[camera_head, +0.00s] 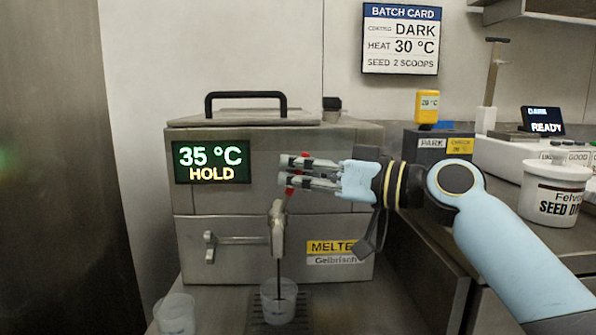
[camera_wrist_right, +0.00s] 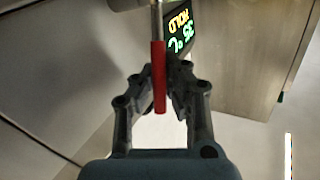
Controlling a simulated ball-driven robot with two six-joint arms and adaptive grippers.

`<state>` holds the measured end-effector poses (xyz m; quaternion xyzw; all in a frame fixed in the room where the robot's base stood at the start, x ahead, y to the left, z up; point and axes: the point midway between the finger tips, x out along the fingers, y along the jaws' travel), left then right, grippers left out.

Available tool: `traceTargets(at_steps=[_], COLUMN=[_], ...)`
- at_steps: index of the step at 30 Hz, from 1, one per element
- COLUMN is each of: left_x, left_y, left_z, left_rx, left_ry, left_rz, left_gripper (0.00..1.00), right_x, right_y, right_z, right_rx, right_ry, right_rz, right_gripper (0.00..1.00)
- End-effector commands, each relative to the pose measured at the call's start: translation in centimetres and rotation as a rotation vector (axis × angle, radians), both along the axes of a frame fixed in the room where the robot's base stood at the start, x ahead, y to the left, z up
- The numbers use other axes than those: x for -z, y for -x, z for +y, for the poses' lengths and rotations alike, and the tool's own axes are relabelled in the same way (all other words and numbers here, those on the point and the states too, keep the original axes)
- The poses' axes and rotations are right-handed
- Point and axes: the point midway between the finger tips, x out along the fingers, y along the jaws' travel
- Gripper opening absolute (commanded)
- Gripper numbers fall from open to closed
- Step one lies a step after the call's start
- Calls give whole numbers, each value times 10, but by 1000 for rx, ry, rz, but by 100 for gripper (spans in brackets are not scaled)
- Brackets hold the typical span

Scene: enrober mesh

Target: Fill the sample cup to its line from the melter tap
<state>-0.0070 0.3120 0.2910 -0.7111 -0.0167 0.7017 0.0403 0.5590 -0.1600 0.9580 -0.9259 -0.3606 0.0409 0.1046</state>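The melter (camera_head: 350,228) is a steel box with a display (camera_head: 211,161) reading 35 °C HOLD. Its tap (camera_head: 277,228) points down at the front, and a thin dark stream runs from it into a clear cup (camera_head: 270,303) below. The level and any line on the cup are too small to tell. My right gripper (camera_head: 290,172) is at the red tap handle (camera_head: 289,190), above the spout. In the right wrist view the red handle (camera_wrist_right: 159,75) stands between the fingers, which look closed on it. My left gripper is out of view.
Another clear cup (camera_head: 175,313) stands left of the drip grate (camera_head: 312,318). A side lever (camera_head: 235,240) sticks out of the melter front. A seed tub (camera_head: 552,195) and a yellow device (camera_head: 427,107) stand right. The batch card (camera_head: 401,40) reads DARK, 30 °C.

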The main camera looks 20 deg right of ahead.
Motion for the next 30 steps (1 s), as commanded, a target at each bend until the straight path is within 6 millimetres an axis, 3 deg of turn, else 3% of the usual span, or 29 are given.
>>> traceTargets(at_steps=[16, 23, 30], left_x=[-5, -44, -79], left_y=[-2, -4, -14], left_z=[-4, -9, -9], left_rx=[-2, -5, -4], left_ry=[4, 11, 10], left_rz=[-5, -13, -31], left_gripper=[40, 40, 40], right_x=[-3, -17, -15], right_y=[-1, -5, -9], right_z=[1, 15, 28], right_rx=[2, 2, 2], right_ry=[18, 192, 364], right_rz=[1, 50, 101], right_gripper=[0, 0, 0])
